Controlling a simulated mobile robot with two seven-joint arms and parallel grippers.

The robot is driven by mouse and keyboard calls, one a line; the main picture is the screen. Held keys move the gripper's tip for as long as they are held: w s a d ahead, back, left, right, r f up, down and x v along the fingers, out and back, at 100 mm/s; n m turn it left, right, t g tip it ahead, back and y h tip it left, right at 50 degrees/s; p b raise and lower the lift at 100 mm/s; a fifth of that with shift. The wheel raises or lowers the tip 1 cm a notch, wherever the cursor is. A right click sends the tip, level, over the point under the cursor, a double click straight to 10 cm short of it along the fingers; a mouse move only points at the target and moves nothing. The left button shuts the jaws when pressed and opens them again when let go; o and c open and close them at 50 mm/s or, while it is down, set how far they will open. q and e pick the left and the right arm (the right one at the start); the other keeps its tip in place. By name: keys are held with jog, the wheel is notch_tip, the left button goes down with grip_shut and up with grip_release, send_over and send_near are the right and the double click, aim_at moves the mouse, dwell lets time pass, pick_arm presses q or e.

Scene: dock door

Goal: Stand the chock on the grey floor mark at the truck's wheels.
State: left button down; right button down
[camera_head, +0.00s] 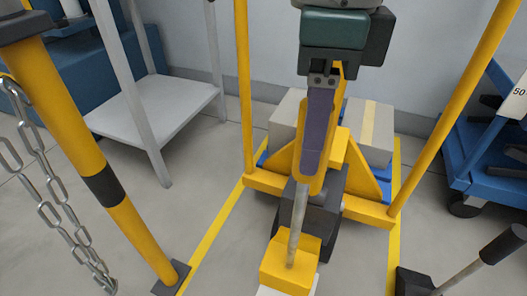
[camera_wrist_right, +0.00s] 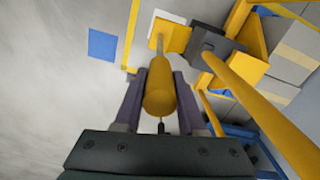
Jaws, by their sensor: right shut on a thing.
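My right gripper (camera_head: 318,175) is shut on the yellow grip (camera_wrist_right: 160,92) of the chock's handle. A grey rod (camera_head: 298,215) runs down from the grip to the yellow chock (camera_head: 290,262), which also shows in the wrist view (camera_wrist_right: 174,38). A white patch (camera_head: 270,291) shows at the chock's near edge. I cannot tell whether the chock touches the floor. The yellow truck (camera_head: 375,211) stands just behind it, with a dark wheel-like part (camera_head: 322,243) close to the chock. I cannot make out a grey floor mark. My left gripper is not in view.
Boxes (camera_head: 372,125) sit on the truck. Yellow lines (camera_head: 212,236) mark the floor on both sides. A yellow post (camera_head: 85,150) with a chain (camera_head: 50,215) stands left. A dark object with a handle (camera_head: 412,282) lies lower right. A blue cart (camera_head: 495,165) stands right.

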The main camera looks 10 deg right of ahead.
aim_at(294, 240)
notch_tip(294, 240, down, 16)
jog(key=b, duration=0.8)
jog(key=shift+f+b, duration=0.15)
jog(key=shift+b, duration=0.15)
notch_tip(294, 240, down, 4)
jog(key=b, duration=0.2)
jog(key=shift+f+b, duration=0.15)
jog(key=shift+b, duration=0.2)
jog(key=shift+s, duration=0.1)
jog(key=c, duration=0.9)
grip_release()
jog(key=shift+f, duration=0.2)
jog(key=shift+c, duration=0.2)
jog(key=o, duration=0.5)
jog(key=shift+c, duration=0.2)
jog(key=shift+r, duration=0.1)
